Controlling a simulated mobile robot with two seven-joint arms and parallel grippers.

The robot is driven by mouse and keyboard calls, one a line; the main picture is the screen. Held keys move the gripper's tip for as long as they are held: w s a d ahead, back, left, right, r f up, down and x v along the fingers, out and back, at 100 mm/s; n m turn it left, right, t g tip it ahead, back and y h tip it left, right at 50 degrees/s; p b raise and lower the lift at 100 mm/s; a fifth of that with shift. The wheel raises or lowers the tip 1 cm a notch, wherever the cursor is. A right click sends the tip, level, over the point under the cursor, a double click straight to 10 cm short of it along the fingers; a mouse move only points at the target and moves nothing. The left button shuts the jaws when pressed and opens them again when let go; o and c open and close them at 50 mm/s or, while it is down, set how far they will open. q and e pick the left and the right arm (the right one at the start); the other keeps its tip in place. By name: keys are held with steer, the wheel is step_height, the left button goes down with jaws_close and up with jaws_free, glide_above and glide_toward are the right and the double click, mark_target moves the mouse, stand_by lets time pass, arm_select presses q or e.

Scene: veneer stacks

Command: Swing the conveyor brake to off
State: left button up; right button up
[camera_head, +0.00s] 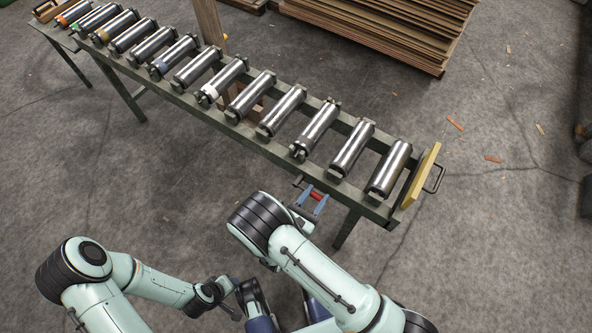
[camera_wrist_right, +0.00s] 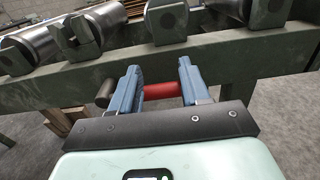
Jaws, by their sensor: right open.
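The conveyor (camera_head: 232,133) is a long green frame with steel rollers, running from upper left to the right. A red grip (camera_head: 316,195), apparently the brake handle, shows by its near side rail. In the right wrist view the red grip (camera_wrist_right: 162,91) lies crosswise, with a dark round end (camera_wrist_right: 105,93) left of the fingers. My right gripper (camera_head: 311,201) is open at the grip, its blue fingers spread along it; I cannot tell whether they touch it. The fingers hide parts of the handle. My left gripper (camera_head: 212,293) is low in the head view, its jaws unclear.
A yellow end board (camera_head: 421,175) with a metal handle (camera_head: 437,178) closes the conveyor's right end. Veneer stacks (camera_head: 390,28) lie behind it. The side rail (camera_wrist_right: 225,62) is close beyond my right fingertips. Wood scraps lie on the open floor at right.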

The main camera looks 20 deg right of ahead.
steer(key=v, duration=0.6)
steer(key=shift+s+a, duration=0.15)
steer(key=shift+a, duration=0.1)
stand_by(0.4)
